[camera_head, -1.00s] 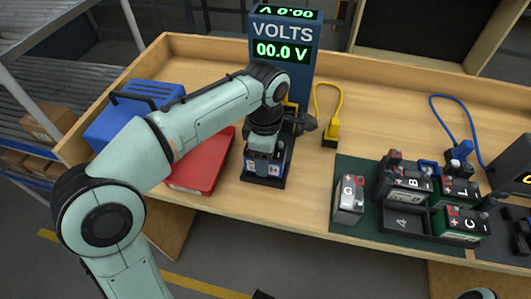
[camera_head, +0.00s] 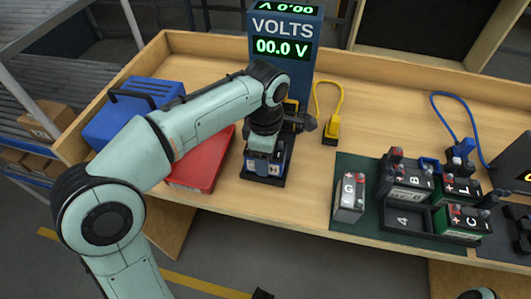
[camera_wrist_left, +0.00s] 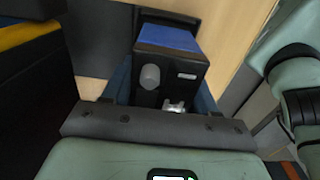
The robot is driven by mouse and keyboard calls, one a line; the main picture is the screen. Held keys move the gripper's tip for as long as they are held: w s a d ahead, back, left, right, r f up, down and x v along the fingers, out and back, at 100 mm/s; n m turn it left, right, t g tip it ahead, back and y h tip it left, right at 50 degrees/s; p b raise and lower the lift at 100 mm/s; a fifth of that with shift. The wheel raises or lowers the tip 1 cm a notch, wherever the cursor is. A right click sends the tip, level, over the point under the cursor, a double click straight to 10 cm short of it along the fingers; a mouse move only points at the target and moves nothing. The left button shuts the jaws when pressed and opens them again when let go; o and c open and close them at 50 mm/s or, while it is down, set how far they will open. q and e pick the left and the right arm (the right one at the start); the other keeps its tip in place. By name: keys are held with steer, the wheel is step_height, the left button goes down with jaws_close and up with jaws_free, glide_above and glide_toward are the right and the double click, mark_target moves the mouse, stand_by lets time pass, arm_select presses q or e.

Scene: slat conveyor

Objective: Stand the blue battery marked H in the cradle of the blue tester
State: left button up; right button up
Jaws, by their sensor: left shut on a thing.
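The blue tester (camera_head: 285,70) stands at the back of the bench as a tall blue column, its display reading 00.0 V. Its black cradle (camera_head: 264,182) is at its foot. My left gripper (camera_head: 266,146) is over the cradle, shut on the blue battery marked H (camera_head: 274,171). The battery looks upright and within the cradle's outline; whether it rests on the cradle floor I cannot tell. In the left wrist view the battery (camera_wrist_left: 170,72), dark with a blue face, sits between the fingers (camera_wrist_left: 165,85). My right gripper is out of view.
A red case (camera_head: 200,170) and a blue toolbox (camera_head: 130,112) lie left of the tester. A yellow plug (camera_head: 331,131) on a cable is to its right. Battery G (camera_head: 349,197) and a dark rack (camera_head: 402,238) with several batteries stand farther right on a green mat.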

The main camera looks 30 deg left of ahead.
arm_select(q)
steer(key=shift+f+b, duration=0.4)
steer(key=shift+f, duration=0.3)
steer(key=o, duration=1.3)
step_height(320, 180, up, 13)
steer(key=p, duration=0.4)
steer(key=shift+r, duration=0.2)
